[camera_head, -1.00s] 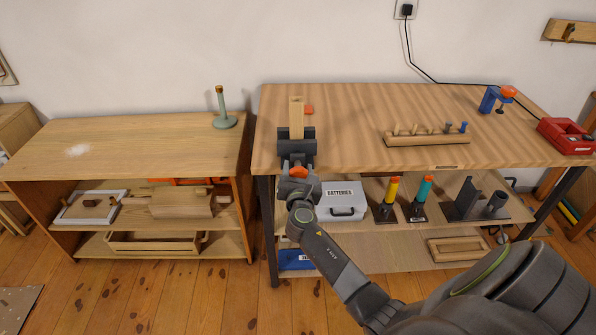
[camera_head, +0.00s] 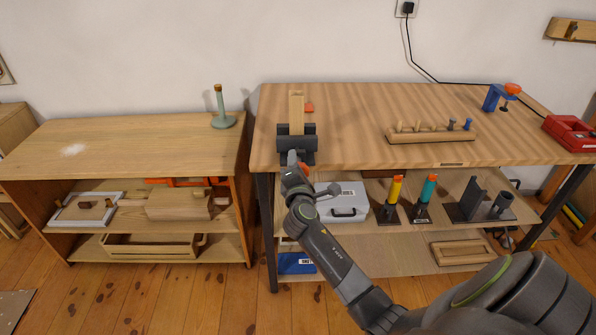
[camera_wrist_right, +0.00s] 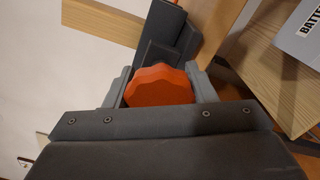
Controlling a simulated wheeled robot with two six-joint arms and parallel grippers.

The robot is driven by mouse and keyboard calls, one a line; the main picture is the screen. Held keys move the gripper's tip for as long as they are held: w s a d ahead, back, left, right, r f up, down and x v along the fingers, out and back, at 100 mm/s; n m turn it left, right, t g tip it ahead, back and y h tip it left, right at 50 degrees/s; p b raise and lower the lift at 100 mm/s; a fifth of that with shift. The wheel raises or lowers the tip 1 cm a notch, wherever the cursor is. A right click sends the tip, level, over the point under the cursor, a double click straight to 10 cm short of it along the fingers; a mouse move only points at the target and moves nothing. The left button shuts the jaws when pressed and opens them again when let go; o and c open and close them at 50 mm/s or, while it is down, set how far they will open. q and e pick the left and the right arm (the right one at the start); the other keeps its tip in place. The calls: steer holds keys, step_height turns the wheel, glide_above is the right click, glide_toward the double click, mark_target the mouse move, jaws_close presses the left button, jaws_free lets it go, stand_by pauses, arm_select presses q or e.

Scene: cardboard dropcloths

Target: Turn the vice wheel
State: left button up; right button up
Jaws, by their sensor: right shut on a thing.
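The grey vice (camera_head: 297,143) is mounted at the front left edge of the workbench, with an upright wooden board (camera_head: 296,108) in its jaws. Its orange, scalloped wheel (camera_wrist_right: 158,86) faces me in the right wrist view. My right gripper (camera_wrist_right: 160,80) is shut on the wheel, with one grey finger on either side of its rim. In the head view my right wrist (camera_head: 297,182) comes up from below in front of the vice and hides most of the wheel. My left gripper is not in view.
The workbench (camera_head: 350,115) holds a wooden peg rack (camera_head: 432,137), a blue clamp (camera_head: 492,98) and a red box (camera_head: 570,133). A batteries case (camera_head: 342,203) sits on the shelf below, close to my right forearm. A low shelf unit (camera_head: 150,130) stands at the left.

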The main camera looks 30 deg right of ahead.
steer(key=shift+f+m+b, duration=0.2)
steer(key=shift+m+b, duration=0.25)
steer(key=shift+m, duration=1.05)
steer(key=m+b, duration=0.2)
steer(key=shift+m, duration=0.3)
steer(key=shift+m+b, duration=0.55)
steer(key=shift+m, duration=0.95)
steer(key=shift+m+b, duration=0.3)
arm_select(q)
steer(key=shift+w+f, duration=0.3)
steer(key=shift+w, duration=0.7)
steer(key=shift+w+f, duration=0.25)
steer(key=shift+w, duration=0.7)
arm_select(e)
steer(key=shift+r+m, duration=0.1)
steer(key=shift+m, duration=0.6)
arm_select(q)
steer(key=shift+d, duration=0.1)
arm_select(e)
steer(key=o, duration=1)
steer(key=shift+c, duration=0.2)
